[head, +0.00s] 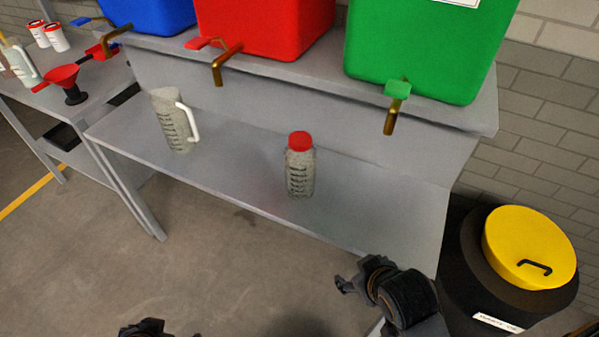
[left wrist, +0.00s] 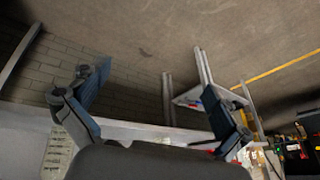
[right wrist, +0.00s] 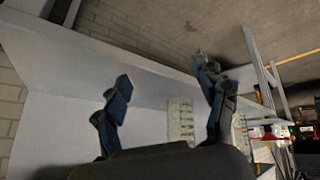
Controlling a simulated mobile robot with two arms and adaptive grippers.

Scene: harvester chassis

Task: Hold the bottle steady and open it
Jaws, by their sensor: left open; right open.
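The bottle (head: 300,178), grey and speckled with dark markings, stands upright on the grey bench shelf. Its red cap (head: 299,141) is on top. My right gripper (head: 362,275) is open and empty, in front of the bottle and to its right, apart from it. In the right wrist view a pale ribbed container (right wrist: 180,122), apparently the bottle, shows beyond the open fingers (right wrist: 161,74); its cap is not visible there. My left gripper (head: 147,328) shows only partly at the bottom edge of the head view. In the left wrist view its fingers (left wrist: 156,85) are spread and empty.
A speckled jug (head: 170,120) with a white handle stands left of the bottle. Blue, red (head: 262,30) and green (head: 425,45) tanks with taps sit above the shelf (head: 235,178). A yellow-lidded black drum (head: 525,245) stands right.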

